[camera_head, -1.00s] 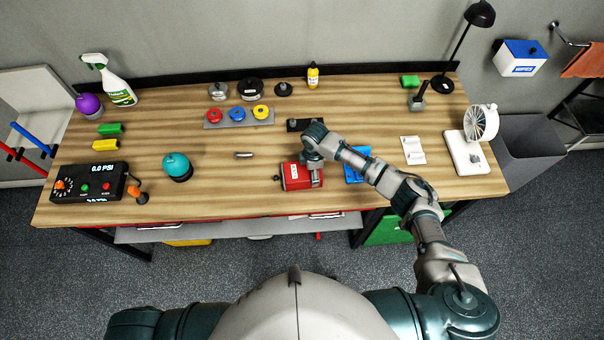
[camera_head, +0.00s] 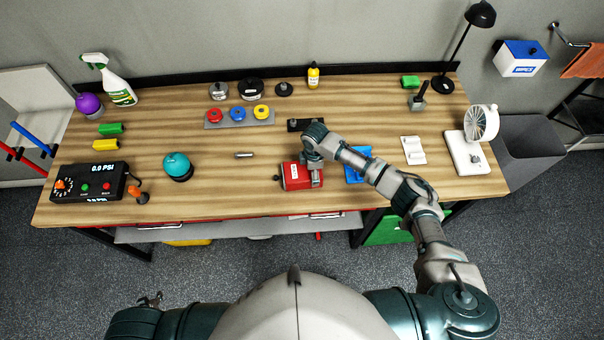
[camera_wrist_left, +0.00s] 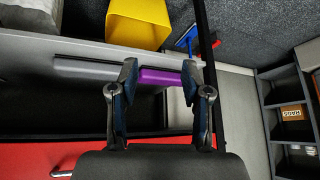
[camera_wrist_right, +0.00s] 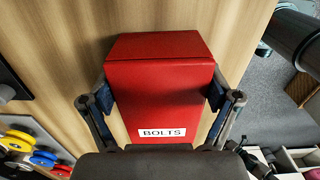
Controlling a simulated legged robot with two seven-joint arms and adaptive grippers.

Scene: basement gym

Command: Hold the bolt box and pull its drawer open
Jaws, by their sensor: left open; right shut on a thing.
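The bolt box (camera_head: 292,177) is a red box on the workbench near its front edge. A small dark knob (camera_head: 277,178) sticks out of its left side. In the right wrist view the box (camera_wrist_right: 160,95) has a white BOLTS label. My right gripper (camera_head: 315,178) is shut on the box, with one finger on each side. My left gripper (camera_head: 151,299) is low at the bottom left, in front of the bench and well away from the box. Its fingers (camera_wrist_left: 161,88) are apart and empty in the left wrist view.
The workbench (camera_head: 225,185) has clear wood left of the box, with a short metal piece (camera_head: 244,155) behind. A teal round object (camera_head: 177,166) and a pressure panel (camera_head: 90,183) stand further left. A blue item (camera_head: 356,168) lies right of the box.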

